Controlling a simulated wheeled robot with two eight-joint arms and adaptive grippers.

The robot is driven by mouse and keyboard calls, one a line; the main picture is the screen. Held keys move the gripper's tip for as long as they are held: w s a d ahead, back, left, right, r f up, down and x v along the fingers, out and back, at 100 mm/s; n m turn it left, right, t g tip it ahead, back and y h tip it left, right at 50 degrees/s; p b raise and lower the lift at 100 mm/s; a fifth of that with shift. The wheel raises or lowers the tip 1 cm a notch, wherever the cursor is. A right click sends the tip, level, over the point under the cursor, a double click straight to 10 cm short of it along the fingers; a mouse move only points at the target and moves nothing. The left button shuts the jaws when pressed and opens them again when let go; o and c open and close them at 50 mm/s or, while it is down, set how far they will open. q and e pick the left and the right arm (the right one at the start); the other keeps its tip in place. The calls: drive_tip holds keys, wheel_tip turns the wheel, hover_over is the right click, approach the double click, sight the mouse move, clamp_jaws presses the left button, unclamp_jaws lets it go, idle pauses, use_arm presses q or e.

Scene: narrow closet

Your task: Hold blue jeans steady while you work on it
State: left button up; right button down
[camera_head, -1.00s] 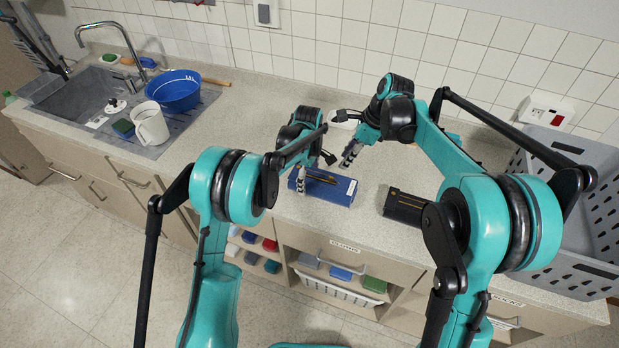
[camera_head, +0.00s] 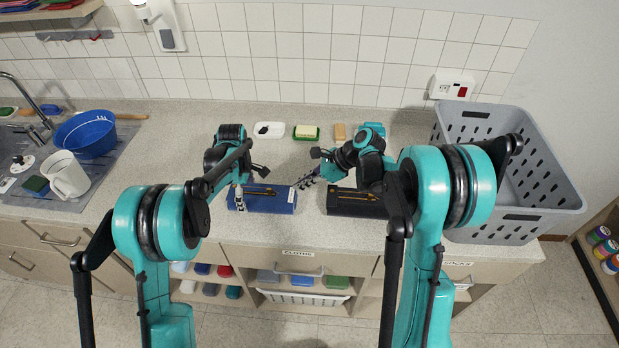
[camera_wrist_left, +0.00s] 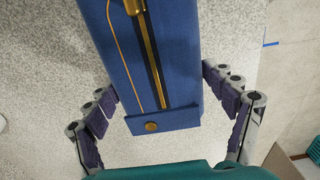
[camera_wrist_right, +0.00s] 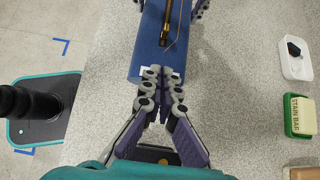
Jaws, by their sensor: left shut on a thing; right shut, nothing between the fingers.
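The blue jeans (camera_head: 275,202), a flat blue bundle with a brass zip, lie on the counter. They also show in the left wrist view (camera_wrist_left: 186,60) and right wrist view (camera_wrist_right: 150,45). My left gripper (camera_head: 240,194) is shut on their left end; its fingers (camera_wrist_left: 158,85) stand on both sides of the cloth. My right gripper (camera_head: 305,181) is shut and empty at their right end, its tips (camera_wrist_right: 162,75) together by the edge; contact is unclear. A black bundle with a similar zip (camera_head: 352,206) lies to the right, partly behind my right arm.
A grey perforated basket (camera_head: 470,235) stands at the right. A white dish (camera_head: 270,131), a green soap holder (camera_head: 306,132) and a tan block (camera_head: 340,132) line the back. A blue basin (camera_head: 85,135) and white jug (camera_head: 66,178) stand left.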

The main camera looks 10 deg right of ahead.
sight(272, 193)
drive_tip(key=x, duration=0.3)
drive_tip(key=shift+a+f, duration=0.25)
drive_tip(key=shift+a, duration=0.05)
drive_tip(key=shift+w+a+r, duration=0.1)
drive_tip(key=shift+w+a, duration=0.15)
drive_tip(key=shift+a, duration=0.35)
drive_tip(key=shift+w+a, duration=0.2)
drive_tip(key=shift+a, duration=0.4)
drive_tip(key=shift+w+a, duration=0.2)
drive_tip(key=shift+a, duration=0.4)
drive_tip(key=shift+a, duration=0.1)
drive_tip(key=a, duration=0.2)
drive_tip(key=w+a, duration=0.1)
drive_tip(key=a, duration=0.1)
drive_tip(key=shift+w, duration=0.2)
